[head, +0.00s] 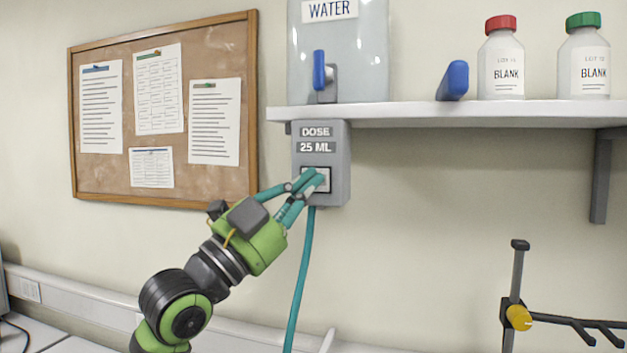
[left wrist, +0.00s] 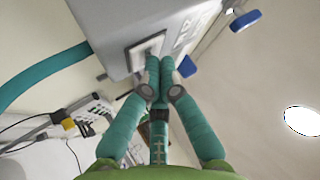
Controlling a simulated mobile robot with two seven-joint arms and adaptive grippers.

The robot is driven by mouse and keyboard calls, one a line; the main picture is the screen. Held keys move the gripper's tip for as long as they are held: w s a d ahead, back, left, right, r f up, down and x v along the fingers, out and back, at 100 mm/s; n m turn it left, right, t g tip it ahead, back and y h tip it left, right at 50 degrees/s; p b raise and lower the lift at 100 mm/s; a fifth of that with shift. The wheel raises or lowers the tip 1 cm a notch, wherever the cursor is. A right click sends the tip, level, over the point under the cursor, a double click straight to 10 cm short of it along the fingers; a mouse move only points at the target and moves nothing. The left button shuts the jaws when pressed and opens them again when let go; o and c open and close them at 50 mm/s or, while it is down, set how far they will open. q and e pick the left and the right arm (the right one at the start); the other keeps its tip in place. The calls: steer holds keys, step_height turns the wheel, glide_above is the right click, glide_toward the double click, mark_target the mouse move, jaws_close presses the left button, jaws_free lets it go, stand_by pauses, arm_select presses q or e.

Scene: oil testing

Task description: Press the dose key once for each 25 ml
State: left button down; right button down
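The grey dose box (head: 338,160), marked "DOSE 25 ML", hangs under the front left end of the shelf. Its square pale key (head: 323,173) sits low on the front face and is partly hidden by my fingers. The key's plate also shows in the left wrist view (left wrist: 135,47). My left gripper (head: 318,178) has its teal fingertips together and empty, right at the key. The fingertips (left wrist: 159,63) overlap the key's edge in the left wrist view; whether the key is pushed in I cannot tell. The water tank (head: 360,50) stands above on the shelf. My right gripper is not in view.
A teal hose (head: 301,275) hangs below the dose box. The shelf (head: 430,112) carries a blue object (head: 453,81), a red-capped bottle (head: 501,65) and a green-capped bottle (head: 583,60). A clamp stand (head: 517,290) is at lower right. The wall between is clear.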

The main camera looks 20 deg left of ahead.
arm_select(q)
steer(key=shift+s, duration=0.85)
steer(key=s, duration=0.5)
steer(key=shift+a, duration=0.15)
steer(key=shift+f, duration=0.15)
stand_by(0.5)
